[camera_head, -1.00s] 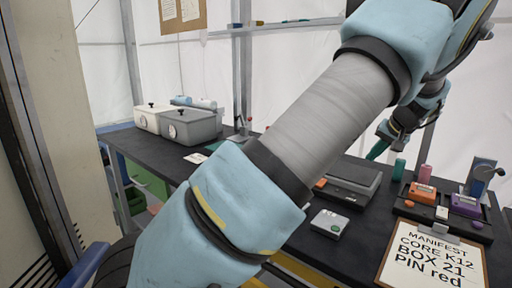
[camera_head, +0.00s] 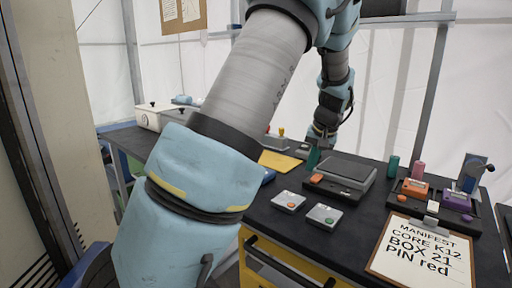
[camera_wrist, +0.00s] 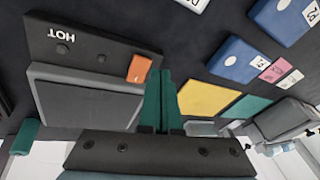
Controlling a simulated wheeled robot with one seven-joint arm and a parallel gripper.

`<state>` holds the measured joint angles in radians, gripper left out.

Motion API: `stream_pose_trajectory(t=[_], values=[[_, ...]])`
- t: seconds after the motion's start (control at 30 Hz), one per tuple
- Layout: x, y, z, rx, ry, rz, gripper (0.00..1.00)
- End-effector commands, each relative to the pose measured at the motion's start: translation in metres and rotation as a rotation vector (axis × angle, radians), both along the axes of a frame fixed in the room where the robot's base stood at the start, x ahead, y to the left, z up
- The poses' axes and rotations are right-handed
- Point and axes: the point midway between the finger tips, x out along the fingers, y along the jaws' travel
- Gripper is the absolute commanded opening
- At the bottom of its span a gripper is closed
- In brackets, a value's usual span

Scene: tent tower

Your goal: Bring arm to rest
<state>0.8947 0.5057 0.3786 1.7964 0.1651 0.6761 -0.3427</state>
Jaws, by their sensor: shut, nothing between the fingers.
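My arm crosses the middle of the head view, bent above the dark workbench (camera_head: 270,222). My gripper (camera_head: 313,158) points down over the back of the bench, with teal fingers, behind the grey plate device. In the wrist view my gripper (camera_wrist: 160,80) has its two teal fingers together with nothing held. Its tips overlap the view between an orange block (camera_wrist: 139,68) and a yellow sheet (camera_wrist: 207,98); I cannot tell their height above the bench.
The grey plate device (camera_head: 345,170), marked HOT in the wrist view (camera_wrist: 90,100), sits near my gripper. A manifest clipboard (camera_head: 420,252) lies at front right, before a tray with orange and purple blocks (camera_head: 458,201). Blue boxes (camera_wrist: 236,60) lie on the bench. A white bin (camera_head: 148,121) stands at back left.

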Motion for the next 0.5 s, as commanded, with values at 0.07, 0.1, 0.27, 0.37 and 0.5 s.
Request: stream_pose_trajectory(t=[0.07,0.1,0.27,0.37,0.5], values=[[-0.012,0.046,-0.003,-0.035,0.044,0.049,0.00],[-0.022,0.068,-0.006,-0.053,0.065,0.069,0.00],[-0.071,0.141,-0.012,-0.126,0.126,0.136,0.00],[-0.108,0.176,-0.016,-0.162,0.147,0.170,0.00],[-0.155,0.211,-0.022,-0.191,0.161,0.209,0.00]])
